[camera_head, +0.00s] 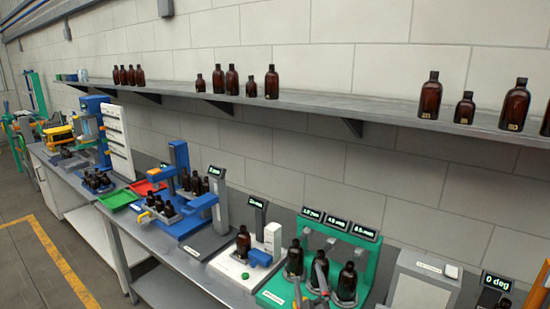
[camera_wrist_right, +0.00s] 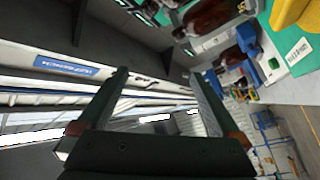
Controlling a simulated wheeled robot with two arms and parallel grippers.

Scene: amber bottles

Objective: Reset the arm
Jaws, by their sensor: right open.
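My right gripper (camera_head: 310,280) shows at the bottom of the head view, in front of the green stand. Its two grey fingers point up and are apart. In the right wrist view my right gripper (camera_wrist_right: 163,85) is open, with nothing between its fingers. Amber bottles stand in the green stand (camera_head: 272,297) close to the fingers; I cannot tell whether they touch. The wrist view is tilted sideways and shows an amber bottle (camera_wrist_right: 205,17) at the top, clear of the fingers. My left gripper is not in view.
A grey wall shelf (camera_head: 330,108) holds several amber bottles, some near its edge. The bench carries a white stand with a bottle (camera_head: 243,242), a blue fixture (camera_head: 180,158), red and green trays (camera_head: 118,200), and a grey device (camera_head: 425,280). Open floor lies at the left.

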